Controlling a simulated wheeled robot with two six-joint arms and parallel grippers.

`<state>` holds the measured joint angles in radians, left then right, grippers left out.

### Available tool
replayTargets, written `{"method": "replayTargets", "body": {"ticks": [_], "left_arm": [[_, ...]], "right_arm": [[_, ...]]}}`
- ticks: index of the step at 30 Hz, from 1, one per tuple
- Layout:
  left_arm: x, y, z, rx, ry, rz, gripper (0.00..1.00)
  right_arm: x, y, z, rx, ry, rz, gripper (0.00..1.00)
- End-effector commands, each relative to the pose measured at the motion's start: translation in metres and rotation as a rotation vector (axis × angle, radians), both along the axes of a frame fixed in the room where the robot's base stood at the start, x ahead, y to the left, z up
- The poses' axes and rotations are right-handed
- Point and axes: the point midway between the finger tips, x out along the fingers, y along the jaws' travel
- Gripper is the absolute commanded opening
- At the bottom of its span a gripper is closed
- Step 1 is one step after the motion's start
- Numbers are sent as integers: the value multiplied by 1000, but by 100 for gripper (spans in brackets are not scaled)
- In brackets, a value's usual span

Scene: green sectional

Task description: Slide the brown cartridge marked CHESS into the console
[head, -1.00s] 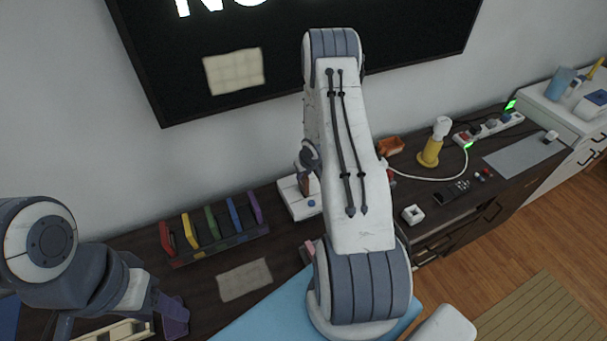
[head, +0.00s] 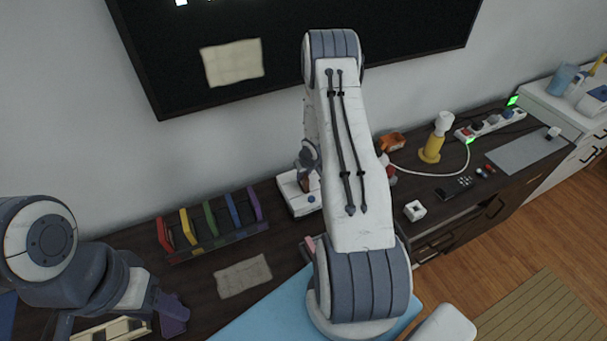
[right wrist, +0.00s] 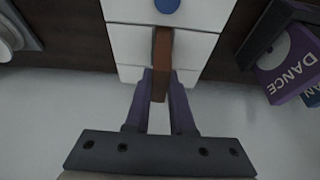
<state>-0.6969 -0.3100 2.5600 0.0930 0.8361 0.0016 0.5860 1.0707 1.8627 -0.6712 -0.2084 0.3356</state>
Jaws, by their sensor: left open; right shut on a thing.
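The white console (head: 290,195) with a blue button stands against the wall, partly hidden by my right arm in the head view. In the right wrist view the console (right wrist: 125,40) is straight ahead. My right gripper (right wrist: 160,86) is shut on the brown cartridge (right wrist: 162,48), which stands on edge at the middle of the console, between its white panels. I cannot tell how deep it sits in the slot, and its CHESS marking is not visible. My left gripper (head: 172,312) is open and empty at the lower left, well away from the console.
A rack (head: 225,243) of several coloured cartridges stands left of the console; a purple one marked DANCE (right wrist: 285,68) shows in the right wrist view. A beige cloth (head: 243,276) lies in front. A yellow-based lamp (head: 432,150), power strip and small items fill the right side.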

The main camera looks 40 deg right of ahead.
Motion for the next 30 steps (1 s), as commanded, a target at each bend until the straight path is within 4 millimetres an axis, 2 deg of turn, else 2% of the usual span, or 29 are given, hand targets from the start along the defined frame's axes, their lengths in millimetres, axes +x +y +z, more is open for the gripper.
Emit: {"method": "replayTargets", "body": {"ticks": [25, 26, 28, 29, 30], "left_arm": [[0, 0, -18, 0, 0, 0, 57], [0, 0, -18, 0, 0, 0, 57], [0, 0, -17, 0, 0, 0, 57], [0, 0, -17, 0, 0, 0, 57], [0, 0, -17, 0, 0, 0, 57]], "right_arm": [[0, 0, -22, 0, -1, -1, 0], [0, 0, -22, 0, -1, 0, 25], [0, 0, -21, 0, -1, 0, 52], [0, 0, -21, 0, -1, 0, 57], [0, 0, -21, 0, -1, 0, 57]]}}
